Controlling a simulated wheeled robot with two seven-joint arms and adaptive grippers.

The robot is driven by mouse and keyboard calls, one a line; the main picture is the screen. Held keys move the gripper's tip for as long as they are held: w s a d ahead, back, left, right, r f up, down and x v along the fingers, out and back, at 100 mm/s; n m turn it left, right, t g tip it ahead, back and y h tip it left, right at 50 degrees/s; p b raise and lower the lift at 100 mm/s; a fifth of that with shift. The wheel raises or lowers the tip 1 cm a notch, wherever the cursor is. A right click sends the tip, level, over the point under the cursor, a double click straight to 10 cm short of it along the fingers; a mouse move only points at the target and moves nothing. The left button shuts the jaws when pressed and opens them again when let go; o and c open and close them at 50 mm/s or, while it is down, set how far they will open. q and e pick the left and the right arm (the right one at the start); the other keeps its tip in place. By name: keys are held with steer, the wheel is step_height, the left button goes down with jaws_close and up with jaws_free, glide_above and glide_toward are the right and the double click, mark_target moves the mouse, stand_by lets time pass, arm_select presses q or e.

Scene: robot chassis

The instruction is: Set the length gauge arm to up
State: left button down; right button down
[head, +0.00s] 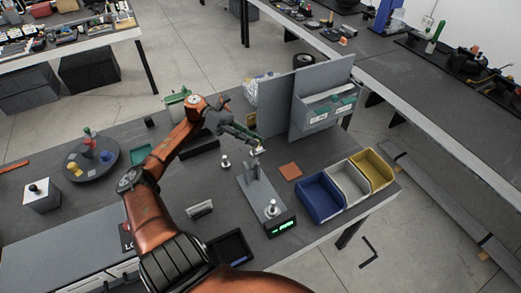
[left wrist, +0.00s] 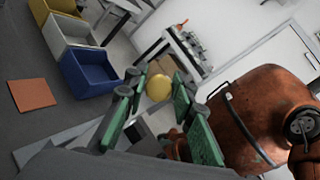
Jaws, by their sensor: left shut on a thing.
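The length gauge (head: 254,191) is a grey base with an upright grey post, standing on the dark table at the middle right. A small green-lit display (head: 283,227) sits at its front. My left gripper (head: 256,146) is at the top of the gauge, its green fingers shut on the gauge arm's pale yellow knob (head: 259,150). In the left wrist view the round yellow knob (left wrist: 158,88) shows between the green fingers (left wrist: 160,93). The gauge arm itself is mostly hidden by the gripper, so its angle is hard to tell. My right gripper is out of view.
Blue (head: 320,199), white (head: 346,182) and yellow (head: 372,170) bins stand right of the gauge. An orange square (head: 290,171) lies nearby. A grey upright panel (head: 299,106) stands behind. A round dark tray (head: 92,162) with small items is at left.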

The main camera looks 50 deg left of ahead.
arm_select(q)
steer(key=shift+w+a+f+b, duration=0.1)
steer(key=shift+a+f+b, duration=0.3)
steer(key=shift+a, duration=0.2)
steer(key=c, duration=2)
jaws_free()
steer(key=shift+o, duration=1.4)
steer(key=shift+a+f, duration=0.1)
steer(key=shift+a, duration=0.1)
steer(key=shift+d+r, duration=0.1)
steer(key=shift+r, duration=0.1)
steer(key=v, duration=1.2)
steer(key=shift+f, duration=0.2)
